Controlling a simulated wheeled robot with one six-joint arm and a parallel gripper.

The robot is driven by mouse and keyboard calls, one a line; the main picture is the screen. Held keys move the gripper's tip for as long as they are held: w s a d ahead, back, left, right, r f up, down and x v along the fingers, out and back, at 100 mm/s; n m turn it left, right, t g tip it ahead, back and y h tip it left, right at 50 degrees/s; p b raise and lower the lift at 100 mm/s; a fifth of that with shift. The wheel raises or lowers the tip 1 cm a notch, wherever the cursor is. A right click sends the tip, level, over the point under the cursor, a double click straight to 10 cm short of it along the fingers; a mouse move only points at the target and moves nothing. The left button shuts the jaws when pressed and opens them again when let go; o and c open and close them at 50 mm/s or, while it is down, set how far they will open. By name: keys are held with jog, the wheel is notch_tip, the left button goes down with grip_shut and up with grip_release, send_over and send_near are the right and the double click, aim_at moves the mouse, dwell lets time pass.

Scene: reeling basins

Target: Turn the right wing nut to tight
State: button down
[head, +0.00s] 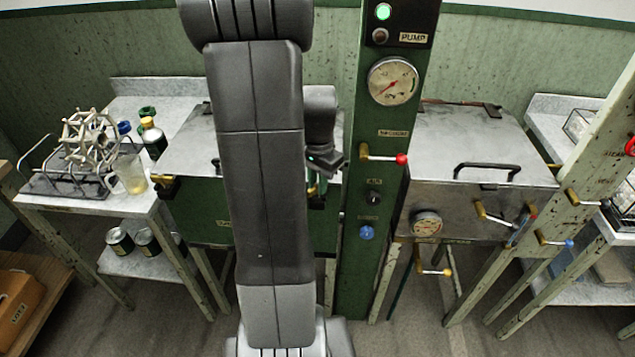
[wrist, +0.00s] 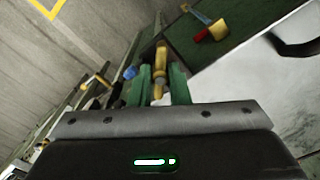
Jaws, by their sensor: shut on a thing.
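My gripper (wrist: 158,82) has its two green fingers closed on a brass wing nut (wrist: 160,57) in the wrist view. The wing nut's upper part stands out between the fingertips. In the head view my gripper (head: 317,188) is at the right front corner of the left basin, mostly hidden by my arm. A second brass wing nut (head: 165,184) sits at that basin's left front corner, clear of my gripper. Whether the held nut is loose or tight cannot be told.
The green pump column (head: 350,215) stands close to the right of my gripper, with a red-tipped lever (head: 402,159). A right basin (head: 450,140) has a black handle and several valve levers. A left table (head: 95,205) holds a beaker (head: 132,177) and bottles.

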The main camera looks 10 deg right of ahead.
jog(key=m, duration=0.4)
jog(key=shift+m, duration=0.3)
jog(key=shift+m+b, duration=0.3)
jog(key=shift+m, duration=1.9)
jog(key=c, duration=1.4)
grip_release()
jog(key=shift+o, duration=0.2)
jog(key=shift+r, duration=0.1)
notch_tip(320, 180, up, 14)
jog(key=shift+s+f, duration=0.1)
jog(key=shift+f, duration=0.15)
